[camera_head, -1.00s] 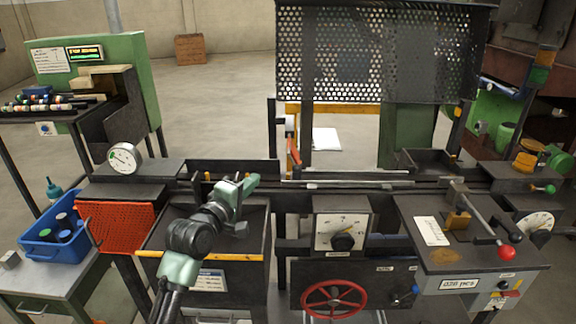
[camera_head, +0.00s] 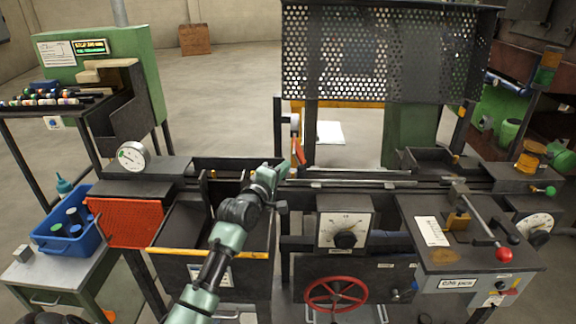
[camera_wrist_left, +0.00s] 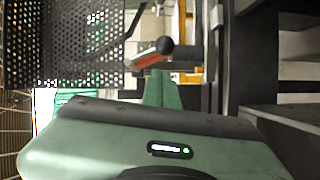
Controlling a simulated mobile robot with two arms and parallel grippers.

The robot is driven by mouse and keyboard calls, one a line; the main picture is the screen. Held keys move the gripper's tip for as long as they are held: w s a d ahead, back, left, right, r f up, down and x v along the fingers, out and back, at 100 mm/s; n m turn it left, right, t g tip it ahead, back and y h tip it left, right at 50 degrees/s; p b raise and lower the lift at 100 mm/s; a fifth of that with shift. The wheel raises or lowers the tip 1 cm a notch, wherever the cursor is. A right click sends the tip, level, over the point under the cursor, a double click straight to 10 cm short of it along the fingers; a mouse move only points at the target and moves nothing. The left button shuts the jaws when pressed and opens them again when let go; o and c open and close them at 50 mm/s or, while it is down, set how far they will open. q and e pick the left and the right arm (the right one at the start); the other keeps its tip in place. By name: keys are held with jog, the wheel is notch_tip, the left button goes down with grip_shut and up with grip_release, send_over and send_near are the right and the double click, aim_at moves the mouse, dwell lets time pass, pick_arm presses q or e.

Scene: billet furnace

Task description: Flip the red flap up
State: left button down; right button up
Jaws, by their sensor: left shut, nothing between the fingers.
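A narrow red-orange flap (camera_head: 298,152) hangs tilted below a white bracket on a dark post, behind the middle of the bench. In the left wrist view the flap (camera_wrist_left: 147,59) shows just beyond my fingers, with a dark round knob beside it. My left gripper (camera_head: 285,167) is shut and empty, with its tip close to the flap's lower left. In the left wrist view the green fingers (camera_wrist_left: 157,88) point at the flap; I cannot tell whether they touch it. My right gripper is not in view.
A perforated dark guard (camera_head: 385,55) stands above and right of the flap. A rail (camera_head: 350,183) runs right from it. An open dark bin (camera_head: 190,225) lies below my left arm. A red perforated panel (camera_head: 125,222) and blue crate (camera_head: 50,235) are at the left.

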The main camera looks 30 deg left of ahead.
pick_arm(q)
jog(key=shift+w+d, duration=0.2)
jog(key=shift+d, duration=0.55)
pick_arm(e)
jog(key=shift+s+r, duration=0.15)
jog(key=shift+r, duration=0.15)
pick_arm(q)
jog(key=shift+f, duration=0.1)
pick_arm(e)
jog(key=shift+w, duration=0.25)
